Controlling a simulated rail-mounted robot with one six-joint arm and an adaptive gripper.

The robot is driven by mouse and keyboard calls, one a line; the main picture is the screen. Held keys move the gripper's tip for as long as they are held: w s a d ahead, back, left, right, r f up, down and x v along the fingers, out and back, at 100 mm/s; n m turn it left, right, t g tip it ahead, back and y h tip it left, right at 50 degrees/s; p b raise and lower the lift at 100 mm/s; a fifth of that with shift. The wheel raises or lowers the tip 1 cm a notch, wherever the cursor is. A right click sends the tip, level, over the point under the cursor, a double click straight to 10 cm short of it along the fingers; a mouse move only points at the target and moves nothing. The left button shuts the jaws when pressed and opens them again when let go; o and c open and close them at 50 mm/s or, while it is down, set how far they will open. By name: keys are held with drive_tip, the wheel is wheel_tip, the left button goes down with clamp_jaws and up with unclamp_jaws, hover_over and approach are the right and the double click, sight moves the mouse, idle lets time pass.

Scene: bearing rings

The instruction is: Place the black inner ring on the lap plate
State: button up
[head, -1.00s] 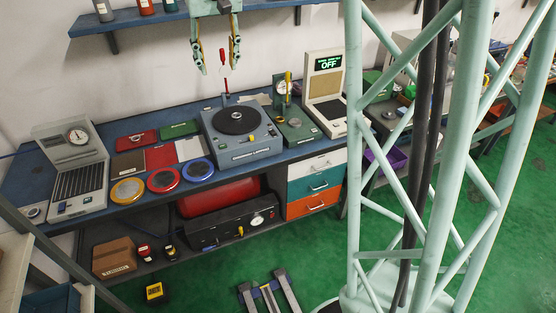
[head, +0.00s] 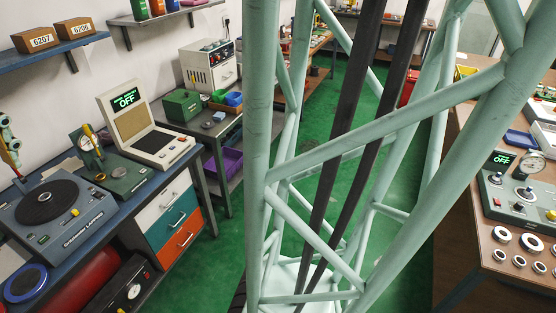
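The lap plate (head: 60,208) is a dark round disc on top of a grey-blue machine at the left. Part of what looks like my gripper (head: 8,140) shows at the left edge, above and behind the lap plate machine. Its fingertips are mostly cut off, so its opening is hidden.
A grey-green instrument box (head: 520,195) with a display reading OFF stands behind the rings. A beige unit (head: 145,130), also reading OFF, stands right of the lap plate machine. A pale green lattice column fills the middle. Green floor (head: 225,275) shows between the benches.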

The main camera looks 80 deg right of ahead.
drive_tip(key=s+a+f, duration=0.1)
drive_tip(key=s+f, duration=0.1)
drive_tip(key=s, duration=1)
drive_tip(key=s+a+f+n, duration=0.1)
drive_tip(key=s+a, duration=0.1)
drive_tip(key=s, duration=1)
drive_tip(key=shift+a+f, duration=0.3)
drive_tip(key=shift+f, duration=0.1)
wheel_tip(320, 180, down, 5)
drive_tip(key=b, duration=0.5)
drive_tip(key=shift+w+f+b, duration=0.1)
drive_tip(key=shift+f+b, duration=0.05)
drive_tip(key=shift+b, duration=0.15)
